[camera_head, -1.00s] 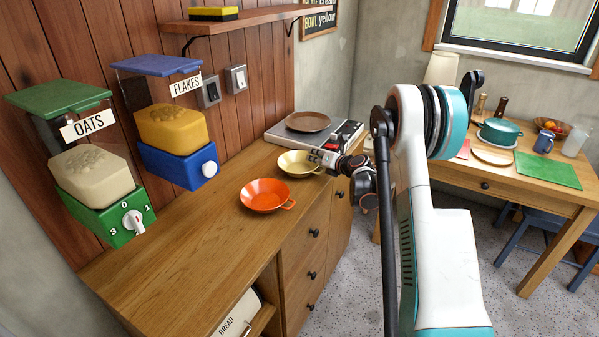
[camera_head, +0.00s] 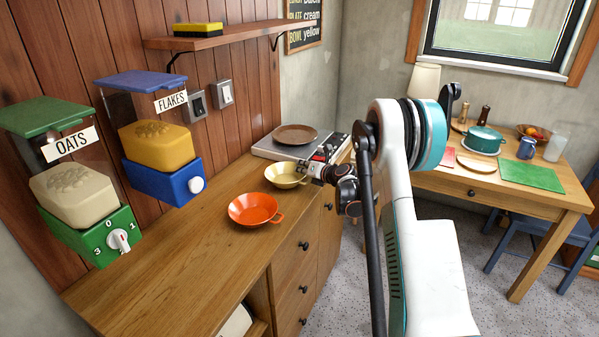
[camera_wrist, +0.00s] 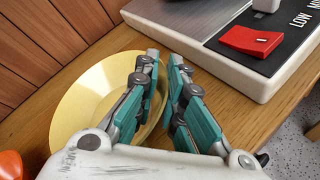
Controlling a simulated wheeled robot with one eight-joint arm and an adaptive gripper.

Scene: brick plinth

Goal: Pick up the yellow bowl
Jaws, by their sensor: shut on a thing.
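The yellow bowl (camera_head: 283,175) is at the right part of the wooden counter, behind an orange pan-like bowl (camera_head: 254,209). My gripper (camera_head: 309,171) is at its right rim. In the wrist view the yellow bowl (camera_wrist: 82,110) fills the left middle, and my gripper's teal fingers (camera_wrist: 165,62) are close together at its right rim, shut on it. The fingers hide part of that rim. I cannot tell whether the bowl is clear of the counter.
A hotplate (camera_head: 265,150) with a red switch (camera_wrist: 252,41) and a brown plate (camera_head: 294,134) stands just behind the bowl. Oats (camera_head: 75,195) and flakes (camera_head: 158,148) dispensers hang at left. The front counter is clear. A set table (camera_head: 545,195) stands at right.

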